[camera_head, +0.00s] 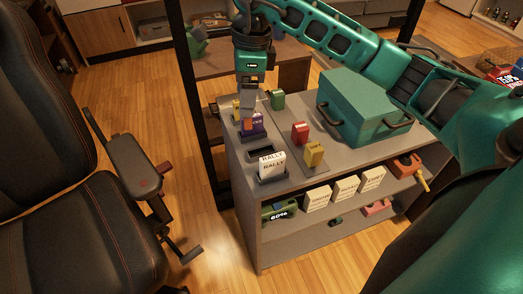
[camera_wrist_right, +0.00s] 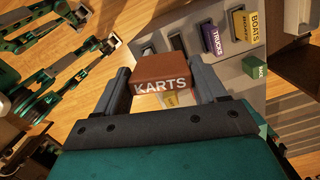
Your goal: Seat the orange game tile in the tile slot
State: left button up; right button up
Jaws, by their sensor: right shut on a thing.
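My right gripper (camera_head: 248,112) is shut on the orange game tile (camera_wrist_right: 160,75), marked KARTS, and holds it above the shelf unit's top. A little of the orange tile (camera_head: 247,124) also shows in the head view, beside the purple tile. The row holds a yellow BOATS tile (camera_wrist_right: 243,25) and a purple TRUCKS tile (camera_wrist_right: 212,38). A dark empty tile slot (camera_head: 260,153) lies between the purple tile (camera_head: 258,123) and the white RALLY tile (camera_head: 271,166). I cannot make out my left gripper.
Green (camera_head: 277,99), red (camera_head: 299,131) and yellow (camera_head: 314,153) tiles stand to the right of the row. A large teal box (camera_head: 362,100) is on the shelf unit's top. A black racing seat (camera_head: 45,120) stands at left, with open floor between.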

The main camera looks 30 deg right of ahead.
aim_at(261, 154)
jog(key=w+d+r+m+p, duration=0.1)
jog(key=d+m, duration=0.1)
jog(key=m, duration=0.5)
jog(key=w+d+r+m+h, duration=0.1)
jog(key=d+r+m, duration=0.1)
jog(key=m, duration=0.6)
jog(key=shift+d+r+t+p, duration=0.2)
jog(key=shift+d+t+p, duration=0.2)
jog(key=shift+d, duration=0.1)
pick_arm(q)
jog(key=shift+s+a+f+b, duration=0.25)
jog(key=shift+s+f+b, duration=0.05)
jog(key=shift+b, duration=0.45)
pick_arm(e)
jog(key=shift+h, duration=0.3)
notch_tip(261, 154, down, 20)
jog(key=shift+f, duration=0.1)
jog(key=o, duration=1)
pick_arm(q)
jog(key=shift+w, duration=0.15)
jog(key=shift+r, duration=0.15)
